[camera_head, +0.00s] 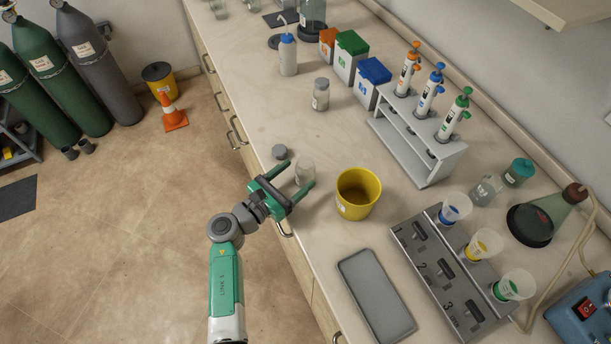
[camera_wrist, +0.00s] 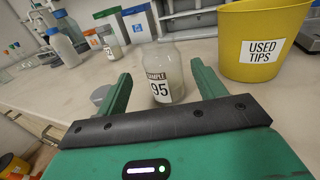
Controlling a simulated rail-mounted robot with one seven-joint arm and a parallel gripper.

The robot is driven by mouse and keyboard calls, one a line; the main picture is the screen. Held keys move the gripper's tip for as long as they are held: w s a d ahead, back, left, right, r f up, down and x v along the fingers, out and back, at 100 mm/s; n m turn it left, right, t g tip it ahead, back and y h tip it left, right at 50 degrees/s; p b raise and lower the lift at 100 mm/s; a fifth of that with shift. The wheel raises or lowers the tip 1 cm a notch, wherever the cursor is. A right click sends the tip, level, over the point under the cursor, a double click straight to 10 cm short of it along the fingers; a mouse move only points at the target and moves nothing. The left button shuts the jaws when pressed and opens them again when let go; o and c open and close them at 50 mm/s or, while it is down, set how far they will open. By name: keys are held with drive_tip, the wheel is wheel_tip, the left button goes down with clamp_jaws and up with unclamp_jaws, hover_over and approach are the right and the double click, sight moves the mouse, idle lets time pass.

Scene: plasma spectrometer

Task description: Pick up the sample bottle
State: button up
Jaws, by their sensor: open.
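The sample bottle (camera_wrist: 163,75) is a clear, wide jar labelled "SAMPLE 95" in the wrist view, upright on the bench and without a lid. In the head view the bottle (camera_head: 305,173) stands near the bench's front edge. My gripper (camera_head: 297,185) is open, and the bottle is between or just beyond its green fingertips. In the wrist view my gripper (camera_wrist: 158,80) has one finger on each side of the bottle, with gaps visible. A grey round cap (camera_head: 280,152) lies on the bench to the left of the bottle.
A yellow "USED TIPS" bin (camera_head: 357,193) stands close to the right of the bottle. A grey tray (camera_head: 376,296) lies nearer. A second small bottle (camera_head: 320,94), a wash bottle (camera_head: 288,55) and a pipette rack (camera_head: 418,140) stand farther back. The bench between them is clear.

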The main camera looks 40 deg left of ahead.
sight(299, 174)
drive_tip(key=w, duration=0.4)
drive_tip(key=shift+d+b, duration=0.25)
drive_tip(key=shift+b, duration=0.1)
drive_tip(key=shift+s, duration=0.1)
drive_tip(key=shift+c, duration=0.4)
drive_tip(key=c, duration=1)
drive_tip(key=shift+r, duration=0.1)
drive_tip(key=shift+r, duration=0.3)
wheel_tip(299, 174, up, 3)
drive_tip(key=shift+s+r+p, duration=0.15)
drive_tip(key=shift+p, duration=0.95)
drive_tip(key=s+r+p, duration=0.1)
drive_tip(key=s+p, duration=0.1)
drive_tip(key=s, duration=1.3)
drive_tip(key=shift+s+a+p, duration=0.3)
drive_tip(key=shift+s, duration=0.05)
